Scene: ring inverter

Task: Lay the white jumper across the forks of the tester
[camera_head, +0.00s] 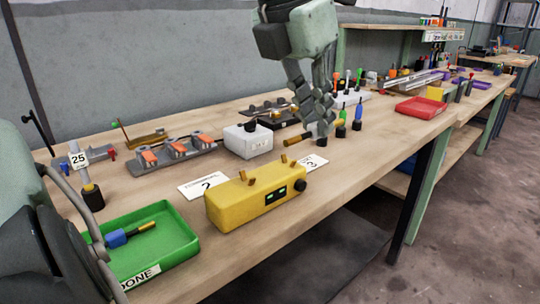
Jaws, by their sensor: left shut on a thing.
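The yellow tester (235,206) stands near the front of the bench, with two small brass forks on top, a left one (244,177) and a right one (282,169). My left gripper (319,130) comes down from above, behind and to the right of the tester. It is shut on the jumper (293,140), which lies level across the fingers. A gold tip and dark part show on its left side; its white middle is hidden by the fingers. The jumper is apart from the forks. My right gripper is not in view.
A green tray (183,246) holds a blue jumper (116,239). A white box (248,141) stands behind the tester.

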